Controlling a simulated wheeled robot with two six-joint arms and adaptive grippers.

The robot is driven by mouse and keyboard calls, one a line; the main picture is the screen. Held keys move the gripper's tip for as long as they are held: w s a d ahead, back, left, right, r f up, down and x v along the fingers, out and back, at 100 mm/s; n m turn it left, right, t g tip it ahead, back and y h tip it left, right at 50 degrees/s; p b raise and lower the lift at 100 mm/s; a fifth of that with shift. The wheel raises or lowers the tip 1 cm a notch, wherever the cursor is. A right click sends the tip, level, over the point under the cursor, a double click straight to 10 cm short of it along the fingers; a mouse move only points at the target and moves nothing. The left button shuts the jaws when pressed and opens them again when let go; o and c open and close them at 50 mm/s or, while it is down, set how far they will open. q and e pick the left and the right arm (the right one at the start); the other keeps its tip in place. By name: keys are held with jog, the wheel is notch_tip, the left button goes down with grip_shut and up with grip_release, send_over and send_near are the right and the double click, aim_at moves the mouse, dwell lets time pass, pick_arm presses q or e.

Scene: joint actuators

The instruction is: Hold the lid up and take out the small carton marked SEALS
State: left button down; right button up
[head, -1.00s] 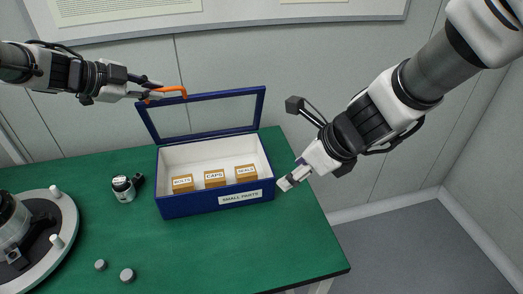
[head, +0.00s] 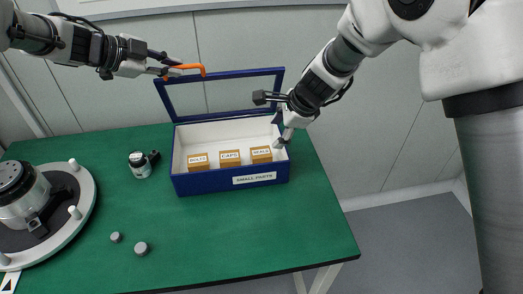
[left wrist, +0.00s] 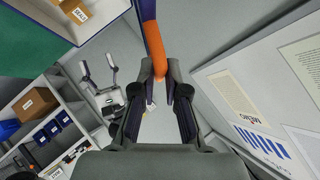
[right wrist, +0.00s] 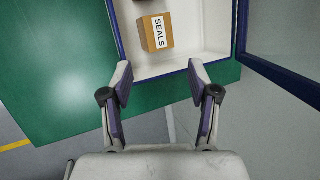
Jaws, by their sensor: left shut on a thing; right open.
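The blue box (head: 205,185) labelled SMALL PARTS stands on the green table. Its framed lid (head: 188,98) is raised at the back. My left gripper (head: 168,73) is shut on the orange lid handle (head: 190,71); the left wrist view shows the handle (left wrist: 153,40) between its fingers. The SEALS carton (head: 261,155) sits at the right inside the box, beside the CAPS carton (head: 230,158) and the BOLTS carton (head: 198,161). My right gripper (head: 279,134) is open and empty at the box's right end. The right wrist view shows the SEALS carton (right wrist: 157,33) ahead of its fingers.
On the green table (head: 230,235), left of the box, stands a small dark-and-white part (head: 140,164). A round turntable (head: 78,215) holding a metal actuator (head: 20,192) is at the far left. Two grey discs (head: 140,248) lie near the front. The table's right front is clear.

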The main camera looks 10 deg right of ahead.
aim_at(261, 152)
jog(key=shift+x, duration=6.55)
jog(key=c, duration=0.6)
jog(key=shift+o, duration=0.2)
notch_tip(261, 152, up, 2)
jog(key=shift+s+r, duration=0.1)
jog(key=c, duration=0.5)
notch_tip(261, 152, up, 9)
jog(key=s, duration=0.1)
jog(key=shift+s, duration=0.35)
